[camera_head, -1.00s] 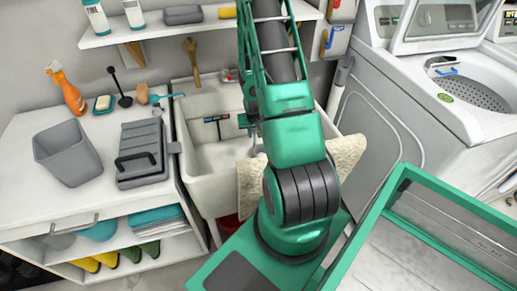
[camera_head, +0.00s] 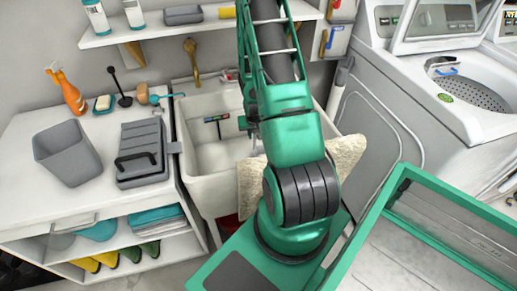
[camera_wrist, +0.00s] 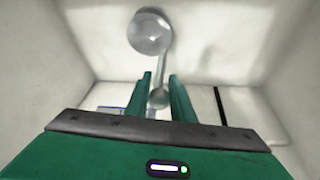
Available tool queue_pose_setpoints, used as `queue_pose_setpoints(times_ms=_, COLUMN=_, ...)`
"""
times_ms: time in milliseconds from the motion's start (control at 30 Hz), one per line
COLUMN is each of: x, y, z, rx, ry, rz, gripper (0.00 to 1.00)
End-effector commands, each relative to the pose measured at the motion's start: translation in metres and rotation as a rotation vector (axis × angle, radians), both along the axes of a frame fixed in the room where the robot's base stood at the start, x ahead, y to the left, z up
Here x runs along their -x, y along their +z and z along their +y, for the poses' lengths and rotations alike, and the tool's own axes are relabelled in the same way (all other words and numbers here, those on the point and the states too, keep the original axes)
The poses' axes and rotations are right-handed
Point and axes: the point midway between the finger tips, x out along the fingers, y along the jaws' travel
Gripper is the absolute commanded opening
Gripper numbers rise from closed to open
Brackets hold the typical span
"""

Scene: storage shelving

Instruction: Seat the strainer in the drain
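The strainer (camera_wrist: 150,34) is a round, shiny metal cup with a thin stem ending in a small knob. It shows in the wrist view at top centre, over the pale sink floor. My gripper (camera_wrist: 160,74) has its two green fingers close on either side of the knob and stem, with little gap. The strainer's cup extends beyond the fingertips. The drain cannot be made out; the cup may cover it.
A beige towel (camera_head: 345,156) hangs over the sink's front edge. The counter at left holds a grey bin (camera_head: 68,152) and grey case (camera_head: 141,153). A washer (camera_head: 440,105) stands at right.

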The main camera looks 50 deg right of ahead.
Motion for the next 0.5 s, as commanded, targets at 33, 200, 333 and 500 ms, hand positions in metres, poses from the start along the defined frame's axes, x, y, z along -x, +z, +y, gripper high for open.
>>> queue_pose_setpoints(times_ms=33, x=-0.0001, y=0.0001, z=-0.0001, rx=0.0, ry=0.0, rz=0.0, gripper=0.31)
queue_pose_setpoints(times_ms=200, x=0.0, y=0.0, z=0.0, rx=0.0, ry=0.0, rz=0.0, gripper=0.44)
queue_pose_setpoints(times_ms=333, x=0.0001, y=0.0, z=0.0001, rx=0.0, ry=0.0, rz=0.0, gripper=0.44)
queue_pose_setpoints(times_ms=500, x=0.0014, y=0.0054, z=0.0018, rx=0.0, ry=0.0, rz=0.0, gripper=0.44)
